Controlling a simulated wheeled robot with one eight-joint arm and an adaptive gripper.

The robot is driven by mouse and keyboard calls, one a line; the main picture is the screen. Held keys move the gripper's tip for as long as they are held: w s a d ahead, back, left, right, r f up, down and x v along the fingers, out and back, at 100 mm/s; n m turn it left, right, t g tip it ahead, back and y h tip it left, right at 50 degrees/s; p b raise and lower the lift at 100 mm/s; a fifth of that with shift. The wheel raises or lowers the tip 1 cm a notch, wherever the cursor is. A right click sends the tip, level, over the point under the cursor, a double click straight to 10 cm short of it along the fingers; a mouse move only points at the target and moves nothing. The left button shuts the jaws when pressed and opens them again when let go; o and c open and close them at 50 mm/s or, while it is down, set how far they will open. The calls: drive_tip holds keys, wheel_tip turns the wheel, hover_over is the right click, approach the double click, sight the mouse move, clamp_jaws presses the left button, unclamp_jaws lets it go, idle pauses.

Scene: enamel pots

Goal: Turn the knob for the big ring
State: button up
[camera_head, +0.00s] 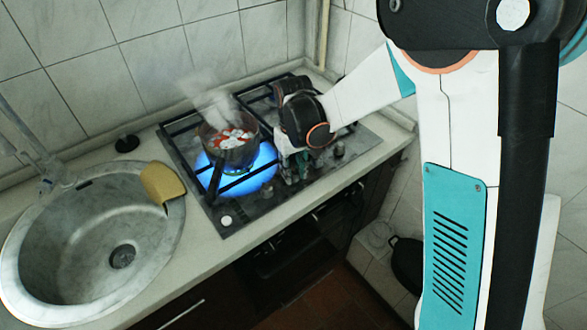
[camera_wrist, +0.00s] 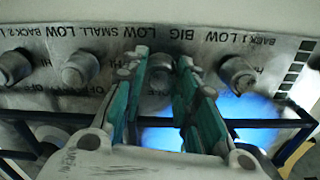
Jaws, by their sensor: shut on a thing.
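In the wrist view a round metal knob (camera_wrist: 160,78) sits between the green-padded fingers of my gripper (camera_wrist: 160,66), under the label BIG. My gripper is shut on this knob; the fingers hide its sides. In the head view my gripper (camera_head: 294,170) reaches down to the front of the black hob, and my wrist hides much of it. The big ring's wide blue flame (camera_head: 262,172) burns under a small pot (camera_head: 238,155). The flame's blue glow (camera_wrist: 245,106) also shows in the wrist view.
The pot holds red and white food, steams, and its handle points to the front. Other knobs (camera_wrist: 80,70) (camera_wrist: 237,73) flank the held one. Black grates (camera_head: 180,128) cover the hob. A sink (camera_head: 45,235) with a yellow sponge (camera_head: 162,183) is on the left.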

drive_tip(key=n, duration=0.5)
drive_tip(key=shift+n, duration=0.3)
drive_tip(key=n, duration=0.5)
drive_tip(key=shift+n, duration=0.3)
drive_tip(key=o, duration=1.1)
wheel_tip(320, 180, up, 12)
